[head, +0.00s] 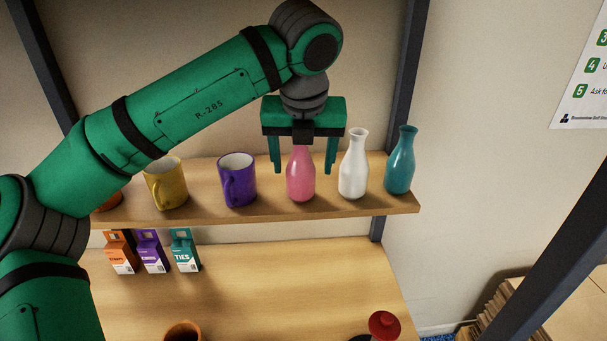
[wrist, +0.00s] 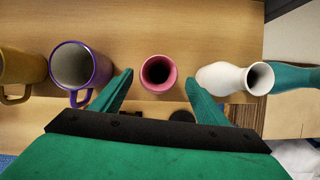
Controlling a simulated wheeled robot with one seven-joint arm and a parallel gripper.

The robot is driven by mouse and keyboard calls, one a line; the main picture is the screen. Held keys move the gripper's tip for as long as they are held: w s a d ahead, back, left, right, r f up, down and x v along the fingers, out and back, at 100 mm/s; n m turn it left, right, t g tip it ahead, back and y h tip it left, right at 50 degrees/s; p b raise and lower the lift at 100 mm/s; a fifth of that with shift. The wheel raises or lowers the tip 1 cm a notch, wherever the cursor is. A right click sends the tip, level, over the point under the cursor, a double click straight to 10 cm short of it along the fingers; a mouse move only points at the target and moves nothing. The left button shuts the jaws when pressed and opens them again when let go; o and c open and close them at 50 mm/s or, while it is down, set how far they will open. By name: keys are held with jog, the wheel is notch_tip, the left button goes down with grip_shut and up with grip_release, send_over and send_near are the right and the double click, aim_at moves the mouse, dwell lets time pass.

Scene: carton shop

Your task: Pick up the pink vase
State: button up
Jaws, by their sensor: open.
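The pink vase (head: 301,178) stands upright on the upper wooden shelf, between the purple mug and the white vase. My gripper (head: 303,168) points down over it, open, with one green finger on each side of the vase's upper part. The gripper's body hides the top of the vase in the head view. In the wrist view, the mouth of the pink vase (wrist: 158,74) lies between the two spread fingertips (wrist: 158,80), with a gap on both sides. The right finger is close to the white vase (wrist: 222,78).
On the same shelf (head: 330,205) stand a yellow mug (head: 166,186), a purple mug (head: 238,182), a white vase (head: 353,170) and a teal vase (head: 400,165). Small boxes (head: 152,252) stand on the lower shelf. A dark post (head: 410,70) rises behind the teal vase.

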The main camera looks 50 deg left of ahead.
aim_at(301, 172)
jog(key=shift+x, duration=2.05)
jog(key=shift+s+a, duration=0.15)
jog(key=shift+a, duration=0.05)
jog(key=shift+c, duration=0.4)
jog(key=c, duration=1.2)
jog(key=shift+d+r, duration=0.1)
jog(key=shift+r, duration=0.05)
